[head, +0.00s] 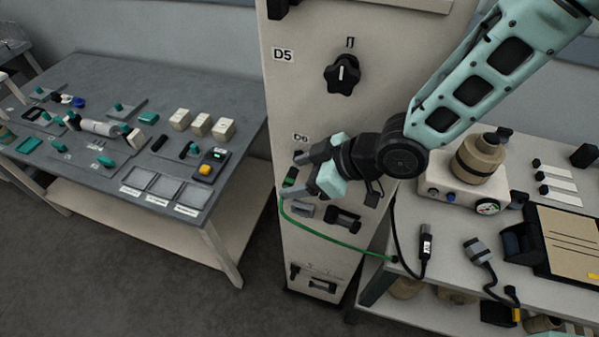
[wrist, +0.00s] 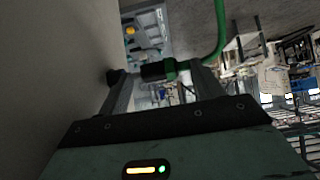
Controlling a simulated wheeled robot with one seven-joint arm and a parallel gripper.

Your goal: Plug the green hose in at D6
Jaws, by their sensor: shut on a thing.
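The green hose (head: 325,243) runs from the right-hand bench, sags, and rises to its plug (head: 290,178) at the cabinet front. My gripper (head: 303,176) is shut on that plug, in front of the cabinet below the D6 label (head: 300,138). In the wrist view the black and green plug (wrist: 160,70) lies crosswise between my fingers, and the hose (wrist: 219,30) bends upward from its right end. A small dark fitting (wrist: 113,76) sits on the pale panel left of the plug. I cannot tell whether they touch. My gripper hides the area under D6 in the head view.
The cabinet (head: 275,110) has a black knob (head: 343,73) at D5 and dark fittings (head: 343,219) lower down. A grey table (head: 215,85) with small parts stands left. The right bench (head: 460,255) carries a pump-like unit (head: 465,185) and loose dark cables (head: 425,250).

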